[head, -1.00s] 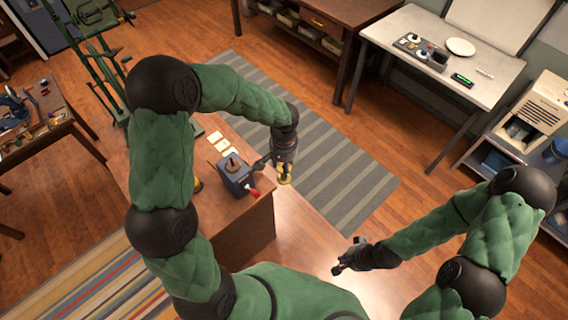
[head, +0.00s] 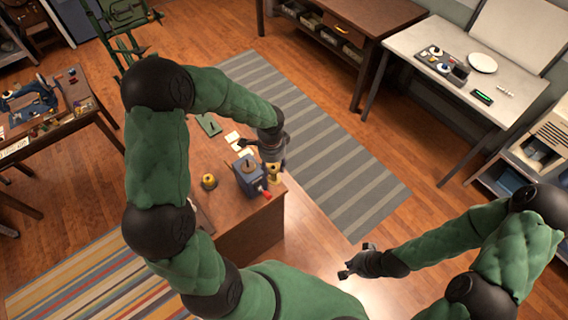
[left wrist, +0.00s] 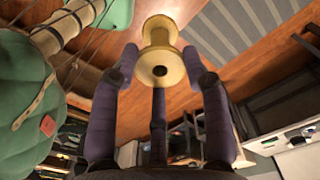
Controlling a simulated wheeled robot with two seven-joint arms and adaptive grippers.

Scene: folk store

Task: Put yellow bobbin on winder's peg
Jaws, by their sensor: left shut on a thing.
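The yellow bobbin (head: 274,174) is held in my left gripper (head: 272,160), whose fingers are shut around it. In the left wrist view the bobbin (left wrist: 160,38) sits between the fingertips, its flanged end with a dark centre hole facing the camera. The winder (head: 249,180) is a blue-grey box with a red handle and a dark top, standing near the brown table's corner. The bobbin appears just right of the winder in the head view; its height above the table is unclear. My right gripper (head: 353,262) appears open and empty, away from the table.
The brown table (head: 228,218) also bears a yellow-and-black round item (head: 209,181), pale cards (head: 234,140) and a green piece (head: 208,124). A grey striped rug (head: 335,160) lies beyond. A white table (head: 430,40) stands at the back right.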

